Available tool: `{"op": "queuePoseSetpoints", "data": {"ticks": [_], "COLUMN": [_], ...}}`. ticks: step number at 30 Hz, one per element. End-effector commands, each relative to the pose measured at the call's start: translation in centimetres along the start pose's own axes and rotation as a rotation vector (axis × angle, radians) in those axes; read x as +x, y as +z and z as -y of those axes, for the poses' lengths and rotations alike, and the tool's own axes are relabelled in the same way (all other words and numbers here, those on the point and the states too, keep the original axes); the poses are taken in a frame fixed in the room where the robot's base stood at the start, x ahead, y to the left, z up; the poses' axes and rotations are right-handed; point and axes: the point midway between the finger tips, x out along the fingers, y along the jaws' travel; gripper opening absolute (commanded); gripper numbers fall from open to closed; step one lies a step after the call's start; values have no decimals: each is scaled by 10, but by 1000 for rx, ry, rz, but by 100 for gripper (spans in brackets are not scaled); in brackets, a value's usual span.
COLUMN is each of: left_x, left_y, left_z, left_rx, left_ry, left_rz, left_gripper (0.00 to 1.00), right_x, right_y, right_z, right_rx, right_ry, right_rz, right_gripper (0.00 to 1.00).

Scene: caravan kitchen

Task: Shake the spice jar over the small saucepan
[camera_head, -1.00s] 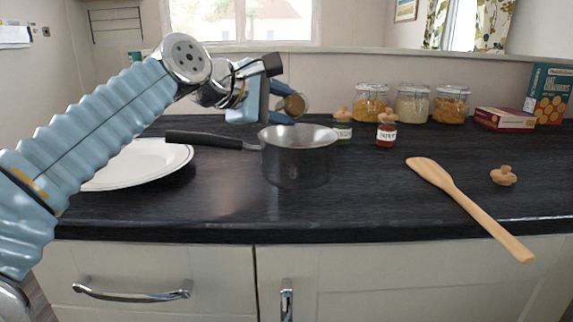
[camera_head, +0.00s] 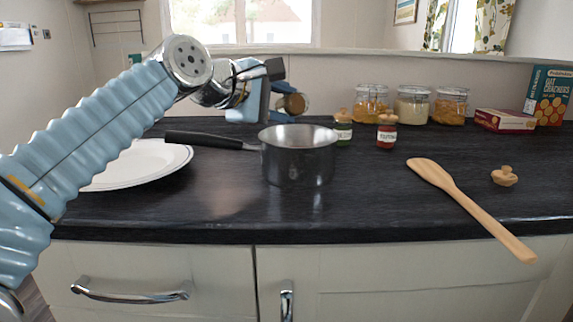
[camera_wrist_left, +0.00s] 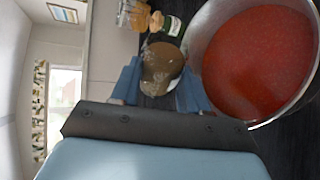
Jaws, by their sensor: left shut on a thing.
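The small saucepan (camera_head: 298,165) stands on the dark counter with its black handle pointing left. In the left wrist view the saucepan (camera_wrist_left: 208,45) holds red sauce (camera_wrist_left: 262,60). My left gripper (camera_head: 285,98) is shut on the spice jar (camera_head: 294,104), which is brown and tipped on its side, its round end toward the head camera. The gripper and jar are above and behind the pan's back rim. In the left wrist view the jar (camera_wrist_left: 160,66) sits between the blue fingers, beside the pan opening. My right gripper is not in view.
A wooden spatula (camera_head: 470,207) and a loose wooden stopper (camera_head: 504,177) lie at the right. A white plate (camera_head: 130,165) is left. Glass jars (camera_head: 412,105) stand behind.

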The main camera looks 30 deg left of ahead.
Motion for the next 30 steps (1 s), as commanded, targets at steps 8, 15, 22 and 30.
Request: {"op": "queuePoseSetpoints", "data": {"ticks": [8, 15, 22, 30], "left_x": [0, 0, -2, -2], "left_y": [0, 0, 2, 2], "left_z": [0, 0, -3, -4], "left_rx": [-1, 12, 90, 93], "left_ry": [0, 6, 38, 39], "left_rz": [0, -3, -27, -27], "left_gripper": [1, 1, 1, 1], "right_x": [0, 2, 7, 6], "right_y": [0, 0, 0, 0], "right_z": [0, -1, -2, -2], "right_rx": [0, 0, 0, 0], "right_ry": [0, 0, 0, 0], "right_rz": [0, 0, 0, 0], "right_gripper": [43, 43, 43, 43]}}
